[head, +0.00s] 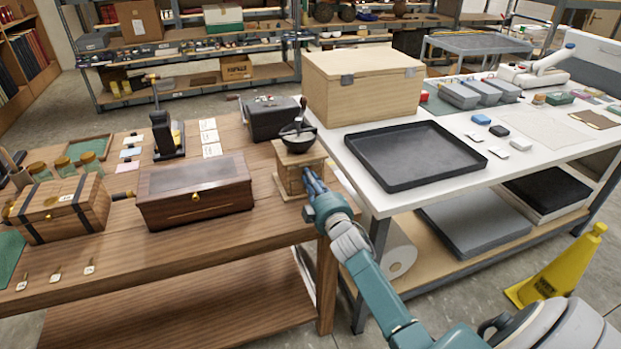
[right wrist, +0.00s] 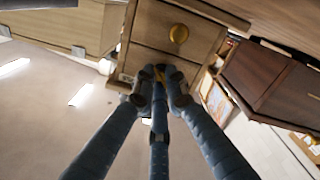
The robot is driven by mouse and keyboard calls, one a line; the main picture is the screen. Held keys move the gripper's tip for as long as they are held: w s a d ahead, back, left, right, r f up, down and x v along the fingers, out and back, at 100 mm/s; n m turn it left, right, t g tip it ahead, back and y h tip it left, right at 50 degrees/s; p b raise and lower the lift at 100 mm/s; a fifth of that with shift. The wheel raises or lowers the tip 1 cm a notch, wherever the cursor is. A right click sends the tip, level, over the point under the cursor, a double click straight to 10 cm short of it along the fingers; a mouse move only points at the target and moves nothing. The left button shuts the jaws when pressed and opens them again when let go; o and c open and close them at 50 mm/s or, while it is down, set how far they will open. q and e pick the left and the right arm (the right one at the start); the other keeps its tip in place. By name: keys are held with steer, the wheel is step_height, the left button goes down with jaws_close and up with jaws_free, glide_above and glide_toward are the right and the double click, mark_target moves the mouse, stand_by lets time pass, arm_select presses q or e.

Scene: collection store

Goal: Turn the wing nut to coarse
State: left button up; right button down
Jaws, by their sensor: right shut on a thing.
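A wooden coffee grinder (head: 291,160) with a dark bowl (head: 298,138) and a crank on top stands at the right end of the brown wooden table. My right gripper (head: 309,176) reaches it from the front right, with its fingertips at the box's side. In the right wrist view, the fingers (right wrist: 157,78) are closed together against the grinder body (right wrist: 150,55), below a brass knob (right wrist: 178,33). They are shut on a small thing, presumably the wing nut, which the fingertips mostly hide. Its setting cannot be read. My left gripper is out of view.
A dark wooden box (head: 195,192) stands left of the grinder. The white table (head: 365,185) with a black tray (head: 415,155) and a large wooden box (head: 360,88) is close on the right. A yellow floor sign (head: 560,275) stands at lower right.

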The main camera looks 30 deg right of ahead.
steer(key=shift+s+a+f+m, duration=0.1)
steer(key=shift+f+m, duration=0.2)
steer(key=shift+f, duration=0.2)
steer(key=c, duration=1.8)
jaws_free()
steer(key=shift+c, duration=0.2)
steer(key=shift+r, duration=0.25)
steer(key=v, duration=1.1)
steer(key=shift+s+a, duration=0.2)
steer(key=shift+s, duration=0.2)
